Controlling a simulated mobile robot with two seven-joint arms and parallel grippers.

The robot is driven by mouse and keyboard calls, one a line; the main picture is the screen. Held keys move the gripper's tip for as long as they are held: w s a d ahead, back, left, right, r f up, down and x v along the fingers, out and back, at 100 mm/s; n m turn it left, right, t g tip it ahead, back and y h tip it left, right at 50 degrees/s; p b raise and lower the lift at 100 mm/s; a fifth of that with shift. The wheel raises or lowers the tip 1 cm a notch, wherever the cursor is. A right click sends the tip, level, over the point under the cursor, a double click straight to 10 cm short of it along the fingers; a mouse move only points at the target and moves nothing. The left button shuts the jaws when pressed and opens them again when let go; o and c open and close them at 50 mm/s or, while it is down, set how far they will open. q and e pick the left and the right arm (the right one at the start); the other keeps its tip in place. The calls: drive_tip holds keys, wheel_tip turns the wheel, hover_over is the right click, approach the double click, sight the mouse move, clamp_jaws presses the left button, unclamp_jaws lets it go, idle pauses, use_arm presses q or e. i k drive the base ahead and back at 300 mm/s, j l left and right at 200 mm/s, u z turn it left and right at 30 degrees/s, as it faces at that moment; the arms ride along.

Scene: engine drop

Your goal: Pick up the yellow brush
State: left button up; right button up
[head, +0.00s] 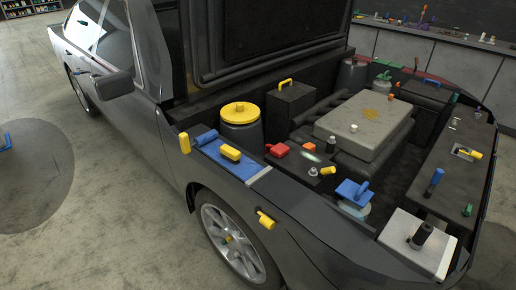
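Several small yellow things lie around the open engine bay, and they are too small for me to tell for sure which is the brush. A yellow block-like piece (230,152) lies on a blue mat (222,172) on the near fender. Another yellow piece (185,143) is at the fender's left end. A yellow piece with a short stub (265,220) is against the fender's side above the front wheel. A small yellow handle (328,170) is on the bay's near edge, and another (467,153) is on the far right side. Neither gripper is in view.
The grey car (150,100) has its hood raised. A yellow-capped reservoir (240,113), a grey engine cover (365,125), a red piece (277,150) and blue tools (354,190) crowd the bay. A white plate (400,243) is at the front corner. The floor at left is largely clear.

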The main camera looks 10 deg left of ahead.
sight(232, 156)
drive_tip(key=i+j+z, duration=0.15)
drive_tip(key=j, duration=0.15)
drive_tip(key=i+j+z, duration=0.15)
drive_tip(key=j+z, duration=0.15)
drive_tip(key=j, duration=0.25)
drive_tip(key=i+j, duration=0.1)
drive_tip(key=j, duration=0.2)
drive_tip(key=i+j+z, duration=0.1)
drive_tip(key=j, duration=0.25)
drive_tip(key=i+j, duration=0.1)
drive_tip(key=j, duration=0.2)
